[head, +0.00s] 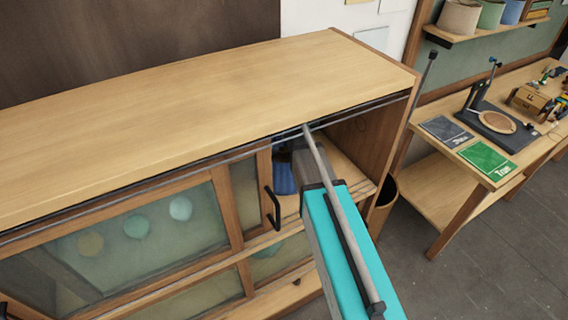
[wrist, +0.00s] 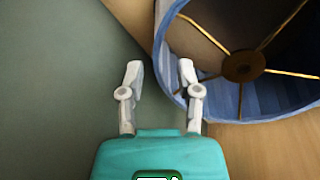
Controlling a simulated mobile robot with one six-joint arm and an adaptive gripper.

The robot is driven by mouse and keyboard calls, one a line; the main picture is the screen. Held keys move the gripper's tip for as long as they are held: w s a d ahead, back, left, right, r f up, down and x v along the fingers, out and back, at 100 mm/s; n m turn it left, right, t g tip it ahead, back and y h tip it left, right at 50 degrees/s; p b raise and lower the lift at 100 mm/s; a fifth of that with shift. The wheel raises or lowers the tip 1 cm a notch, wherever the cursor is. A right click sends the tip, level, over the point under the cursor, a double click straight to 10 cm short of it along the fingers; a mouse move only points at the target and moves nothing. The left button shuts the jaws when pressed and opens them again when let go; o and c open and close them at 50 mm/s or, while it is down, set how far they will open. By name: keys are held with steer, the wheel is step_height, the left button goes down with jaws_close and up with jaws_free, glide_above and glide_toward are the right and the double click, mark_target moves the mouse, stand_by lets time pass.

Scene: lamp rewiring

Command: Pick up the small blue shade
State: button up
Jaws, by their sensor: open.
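The blue shade (wrist: 172,62) fills the upper right of the wrist view, its open end facing the camera. Its inside shows dark wall, brass spokes and a dark hub. My gripper (wrist: 160,72) is open, with its two pale fingers apart. The shade's left rim lies ahead of the gap between the fingertips, and the right finger overlaps the shade's lower left edge in the picture. Whether they touch I cannot tell. In the head view the blue shade (head: 284,179) shows partly inside the cabinet opening. My teal arm reaches in there and the fingers are hidden.
The cabinet (head: 180,100) has a wooden top close above my arm. A sliding glass door (head: 150,230) with a black handle (head: 272,208) stands left of the opening. Round shapes show behind the glass. A workbench (head: 520,175) stands at right, with a bin (head: 383,205) between.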

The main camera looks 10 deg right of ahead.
steer(key=shift+b+x, duration=1.8)
steer(key=shift+x, duration=0.3)
steer(key=shift+d, duration=0.1)
jaws_close()
